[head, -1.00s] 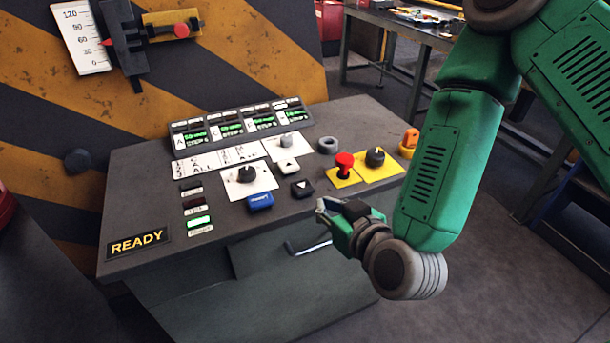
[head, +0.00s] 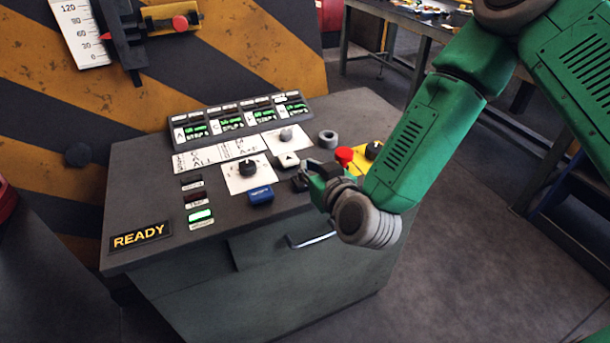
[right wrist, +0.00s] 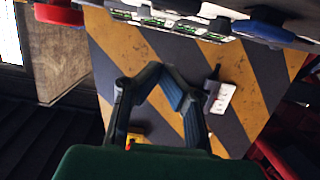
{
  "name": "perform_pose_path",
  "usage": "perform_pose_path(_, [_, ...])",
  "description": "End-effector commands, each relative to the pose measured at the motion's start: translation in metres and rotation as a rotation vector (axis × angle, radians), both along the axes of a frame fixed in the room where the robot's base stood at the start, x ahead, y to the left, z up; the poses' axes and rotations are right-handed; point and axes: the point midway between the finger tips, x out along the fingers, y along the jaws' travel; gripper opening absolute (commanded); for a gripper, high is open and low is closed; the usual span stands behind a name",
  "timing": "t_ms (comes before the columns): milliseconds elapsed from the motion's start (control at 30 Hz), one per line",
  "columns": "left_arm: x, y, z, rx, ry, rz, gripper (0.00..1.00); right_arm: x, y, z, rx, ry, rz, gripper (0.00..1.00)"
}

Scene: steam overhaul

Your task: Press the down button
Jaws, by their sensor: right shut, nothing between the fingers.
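The down button (head: 299,185) is a small black key on the sloped console top, just in front of the white up button (head: 289,159). It is partly hidden by my right gripper (head: 309,171). My right gripper is shut and empty, with its fingertips at the down button's right and far side in the head view. Whether they touch it I cannot tell. In the right wrist view the fingers (right wrist: 160,72) meet in front of the striped panel, and I cannot make out the down button there. My left gripper is not in view.
A blue button (head: 260,195) and a black knob (head: 247,168) lie left of the fingertips. A red mushroom button (head: 344,155), a grey ring (head: 327,139) and another black knob (head: 373,149) are close to the right. A handle (head: 312,240) juts from the console front.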

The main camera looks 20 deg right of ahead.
Motion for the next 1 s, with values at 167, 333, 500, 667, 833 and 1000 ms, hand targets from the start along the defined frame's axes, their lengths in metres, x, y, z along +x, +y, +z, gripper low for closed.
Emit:
perform_pose_path(167, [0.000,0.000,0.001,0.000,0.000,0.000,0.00,0.020,0.001,-0.020,-0.001,0.006,-0.001,0.00])
perform_pose_path(333, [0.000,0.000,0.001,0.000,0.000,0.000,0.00,0.020,0.001,-0.039,-0.001,0.002,0.000,0.00])
perform_pose_path(500, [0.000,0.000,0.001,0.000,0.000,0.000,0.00,0.020,0.001,-0.045,-0.001,0.000,0.001,0.00])
perform_pose_path(667, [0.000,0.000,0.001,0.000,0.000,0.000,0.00,0.020,0.001,-0.045,-0.001,-0.001,0.001,0.00])
perform_pose_path(833, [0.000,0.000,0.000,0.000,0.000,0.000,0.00,0.020,0.001,-0.047,-0.001,0.000,0.001,0.00])
perform_pose_path(1000, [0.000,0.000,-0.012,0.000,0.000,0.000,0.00,0.019,0.002,-0.068,-0.002,0.000,0.003,0.00])
